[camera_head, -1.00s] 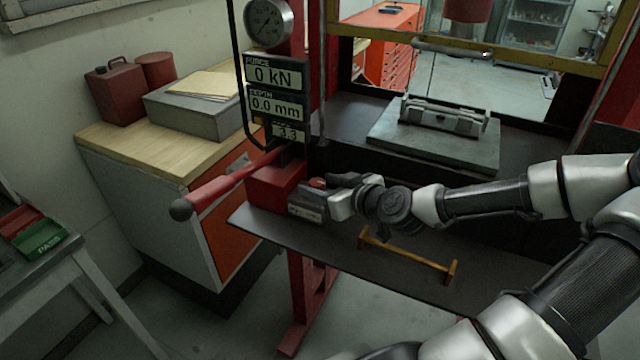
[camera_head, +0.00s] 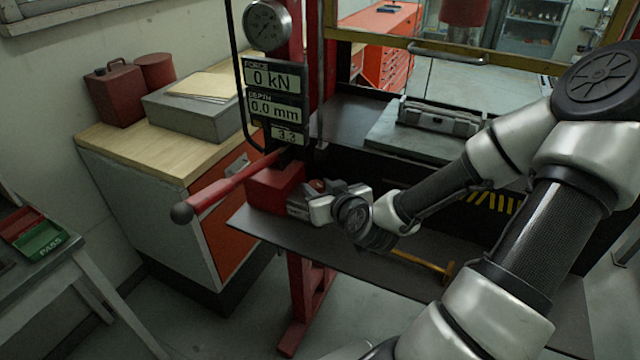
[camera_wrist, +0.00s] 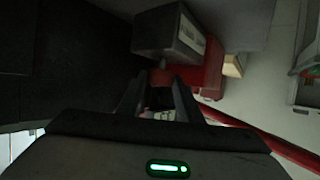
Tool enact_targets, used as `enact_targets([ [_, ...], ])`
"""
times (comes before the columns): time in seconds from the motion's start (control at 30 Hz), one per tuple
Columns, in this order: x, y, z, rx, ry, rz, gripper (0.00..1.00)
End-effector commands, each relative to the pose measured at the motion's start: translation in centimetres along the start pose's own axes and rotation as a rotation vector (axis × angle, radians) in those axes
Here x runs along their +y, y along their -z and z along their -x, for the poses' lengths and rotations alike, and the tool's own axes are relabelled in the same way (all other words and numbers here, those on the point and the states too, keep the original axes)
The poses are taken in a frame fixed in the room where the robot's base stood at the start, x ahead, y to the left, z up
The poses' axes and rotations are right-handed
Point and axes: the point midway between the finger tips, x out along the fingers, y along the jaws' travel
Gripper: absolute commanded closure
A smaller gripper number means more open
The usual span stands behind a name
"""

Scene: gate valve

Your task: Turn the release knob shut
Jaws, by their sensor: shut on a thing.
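The release knob (camera_head: 317,185) is a small reddish knob on the front of the red pump block (camera_head: 268,188), below the readouts. My gripper (camera_head: 322,198) is at the knob, with its fingers shut on it. The fingers and wrist hide most of the knob in the head view. In the wrist view my two dark fingers (camera_wrist: 158,98) reach toward the knob (camera_wrist: 160,77), which shows dimly as a reddish shape between their tips. The knob's exact angle cannot be told.
A red pump lever (camera_head: 225,188) with a black ball end sticks out left of the block. The readouts (camera_head: 272,88) show 0 kN and 0.0 mm. A dark shelf (camera_head: 290,240) lies below, with a yellow-brown handle (camera_head: 425,262) partly behind my arm.

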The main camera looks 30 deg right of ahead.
Motion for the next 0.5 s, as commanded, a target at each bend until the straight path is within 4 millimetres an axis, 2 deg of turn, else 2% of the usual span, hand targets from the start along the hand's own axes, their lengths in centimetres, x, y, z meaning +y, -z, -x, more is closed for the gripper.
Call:
enact_targets([
  [0.07, -0.65, 0.79, 0.22, -0.003, -0.042, -0.012, 0.90],
  [0.5, -1.00, 0.20, -0.39, 0.011, -0.349, -0.140, 0.90],
])
